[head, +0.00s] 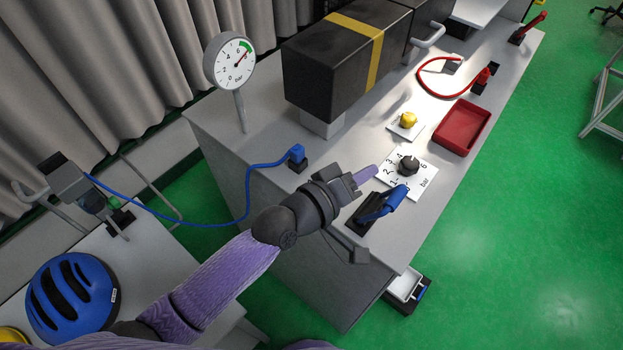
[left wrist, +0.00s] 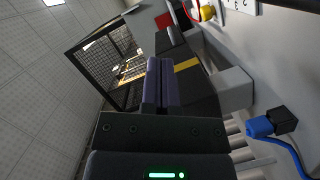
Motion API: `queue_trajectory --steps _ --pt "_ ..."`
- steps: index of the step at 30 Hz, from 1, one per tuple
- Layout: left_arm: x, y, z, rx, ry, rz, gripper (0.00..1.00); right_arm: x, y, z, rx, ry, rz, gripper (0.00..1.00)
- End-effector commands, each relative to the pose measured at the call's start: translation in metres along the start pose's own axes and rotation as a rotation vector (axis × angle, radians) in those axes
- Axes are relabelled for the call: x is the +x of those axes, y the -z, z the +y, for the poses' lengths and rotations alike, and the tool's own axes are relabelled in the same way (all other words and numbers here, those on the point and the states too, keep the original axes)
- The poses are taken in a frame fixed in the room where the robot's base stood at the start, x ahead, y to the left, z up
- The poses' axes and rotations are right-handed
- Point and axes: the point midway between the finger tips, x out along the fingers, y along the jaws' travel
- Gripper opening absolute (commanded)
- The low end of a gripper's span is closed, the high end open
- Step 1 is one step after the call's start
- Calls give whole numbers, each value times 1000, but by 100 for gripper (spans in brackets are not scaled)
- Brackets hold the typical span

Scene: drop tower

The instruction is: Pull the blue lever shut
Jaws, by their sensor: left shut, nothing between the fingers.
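The blue lever (head: 388,202) stands on a dark base (head: 371,213) near the front edge of the grey bench, tilted up to the right beside the numbered dial plate. My left gripper (head: 369,174) is just left of and behind the lever in the head view, apart from it as far as I can tell. Its fingers are together and empty, and they also show in the left wrist view (left wrist: 161,85). The lever is not visible in the left wrist view. My right gripper is not in view.
A black knob (head: 408,166), a yellow knob (head: 408,119) and a red tray (head: 461,127) stand on the bench. A blue plug (head: 297,154) with a cable, a pressure gauge (head: 229,62) and a large black box (head: 325,74) are behind. A blue helmet (head: 72,298) lies at left.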

Motion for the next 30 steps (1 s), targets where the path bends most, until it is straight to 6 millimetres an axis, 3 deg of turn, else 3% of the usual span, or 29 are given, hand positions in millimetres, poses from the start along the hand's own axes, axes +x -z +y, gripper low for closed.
queue_trajectory --steps 6,12,30 --pt "-55 -4 -4 1 7 -5 0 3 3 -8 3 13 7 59" --pt "-85 -3 -3 2 6 -5 0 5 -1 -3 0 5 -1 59" --pt "-93 -4 -1 12 12 -10 0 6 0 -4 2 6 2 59"
